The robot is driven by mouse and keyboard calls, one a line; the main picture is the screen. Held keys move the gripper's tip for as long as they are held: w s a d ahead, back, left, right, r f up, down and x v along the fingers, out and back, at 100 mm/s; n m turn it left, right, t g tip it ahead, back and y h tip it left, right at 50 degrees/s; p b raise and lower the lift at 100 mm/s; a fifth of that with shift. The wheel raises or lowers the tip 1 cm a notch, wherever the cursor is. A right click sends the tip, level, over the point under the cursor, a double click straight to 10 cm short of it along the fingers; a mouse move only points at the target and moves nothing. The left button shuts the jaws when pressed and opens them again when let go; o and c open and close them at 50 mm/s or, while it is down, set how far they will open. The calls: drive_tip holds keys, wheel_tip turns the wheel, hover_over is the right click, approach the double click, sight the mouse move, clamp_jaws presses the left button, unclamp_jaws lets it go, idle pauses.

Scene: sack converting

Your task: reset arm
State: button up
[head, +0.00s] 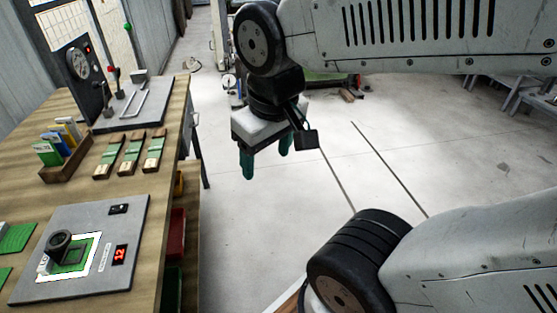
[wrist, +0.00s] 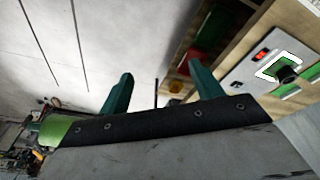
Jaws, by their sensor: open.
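My gripper (head: 265,166) has green fingers and hangs in free air to the right of the wooden bench, pointing down in the head view. Its fingers are spread apart with nothing between them. In the wrist view the two green fingers (wrist: 160,92) also stand apart and empty, with floor and the bench side beyond them. My arm reaches in from the right of the head view, bent at its dark joints.
The wooden bench (head: 168,115) at left bears a grey plate with a red display (head: 120,255), a card holder (head: 66,170), several green-and-wood pieces and a gauge stand (head: 78,62). Coloured bins (head: 177,235) sit under its edge. The floor (head: 270,215) around the gripper is clear.

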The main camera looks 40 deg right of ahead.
drive_tip(key=shift+s+a+r+g+y, duration=0.1)
drive_tip(key=shift+s+r+g, duration=0.1)
drive_tip(key=shift+s, duration=0.4)
drive_tip(key=shift+s+a+r+g+y, duration=0.1)
drive_tip(key=shift+s+g, duration=0.1)
drive_tip(key=shift+s, duration=0.45)
drive_tip(key=shift+s+a+r+g+y, duration=0.1)
drive_tip(key=shift+s+g, duration=0.1)
drive_tip(key=shift+s, duration=0.4)
